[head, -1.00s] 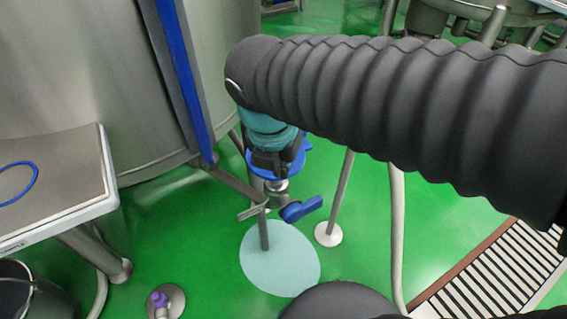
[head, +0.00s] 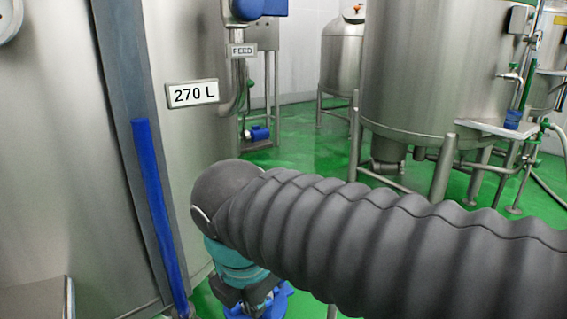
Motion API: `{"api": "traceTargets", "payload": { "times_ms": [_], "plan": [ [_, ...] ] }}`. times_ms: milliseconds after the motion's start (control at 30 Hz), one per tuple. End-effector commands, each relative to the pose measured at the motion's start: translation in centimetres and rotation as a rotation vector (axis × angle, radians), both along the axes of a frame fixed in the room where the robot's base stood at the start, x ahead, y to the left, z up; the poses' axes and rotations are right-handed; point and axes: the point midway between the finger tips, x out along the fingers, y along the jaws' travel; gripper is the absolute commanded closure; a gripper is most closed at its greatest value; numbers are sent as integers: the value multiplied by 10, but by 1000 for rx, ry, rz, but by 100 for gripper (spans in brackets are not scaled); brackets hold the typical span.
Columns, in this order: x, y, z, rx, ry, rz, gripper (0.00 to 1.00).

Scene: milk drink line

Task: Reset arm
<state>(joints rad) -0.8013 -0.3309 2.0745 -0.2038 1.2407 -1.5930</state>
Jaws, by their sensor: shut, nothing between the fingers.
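My arm, in a dark ribbed sleeve, reaches in from the right of the head view and bends down at its rounded end. Below that is a teal wrist section, then my black gripper (head: 246,294) at the bottom edge, beside the large steel tank on the left. Its fingertips are cut off or hidden. I see nothing held. A blue part (head: 270,304) shows right at the gripper, partly hidden by it; I cannot tell whether they touch.
The steel tank (head: 70,150) on the left has a "270 L" sign (head: 192,94) and a blue level strip (head: 160,210). A "FEED" sign (head: 243,51) hangs behind. Another tank (head: 425,70) stands on legs at back right. Green floor (head: 300,155) shows between them.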

Motion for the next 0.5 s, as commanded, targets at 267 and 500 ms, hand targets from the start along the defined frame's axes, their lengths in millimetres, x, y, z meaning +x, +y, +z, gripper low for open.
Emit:
{"api": "traceTargets", "payload": {
  "times_ms": [267,500],
  "plan": [
    [-6,-2,-24,219,11,-591,100],
    [-4,-39,-42,446,29,-1220,100]
  ]
}}
